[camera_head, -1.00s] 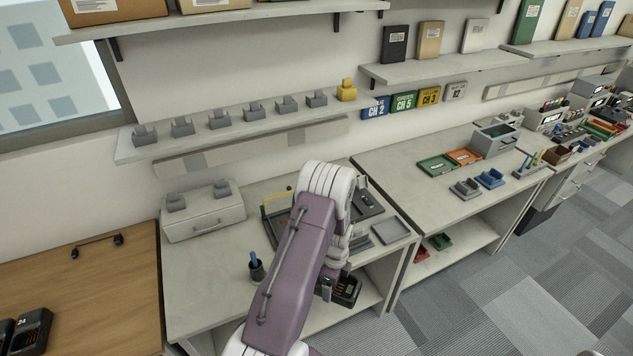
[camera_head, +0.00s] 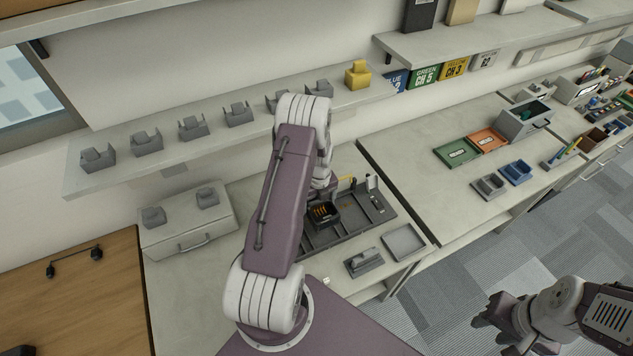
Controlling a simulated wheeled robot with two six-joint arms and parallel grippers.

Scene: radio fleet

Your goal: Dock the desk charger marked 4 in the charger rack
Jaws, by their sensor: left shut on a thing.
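A black desk charger (camera_head: 323,214) with orange contacts in its well is at my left gripper (camera_head: 321,198), in the middle of the head view. The gripper is shut on it; its fingers are mostly hidden behind my own arm. No number is legible on the charger. It appears over the left part of a dark, divided tray (camera_head: 345,233) on the desk, which may be the charger rack. I cannot tell whether the charger touches the tray. My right gripper (camera_head: 486,318) is at the lower right, over the floor, away from the desk; its finger opening is unclear.
A grey shelf (camera_head: 230,140) above the desk carries several grey holders and a yellow one (camera_head: 358,75). A grey drawer box (camera_head: 190,228) stands left. A flat grey tray (camera_head: 403,242) and a grey stand (camera_head: 364,262) lie near the desk's front edge.

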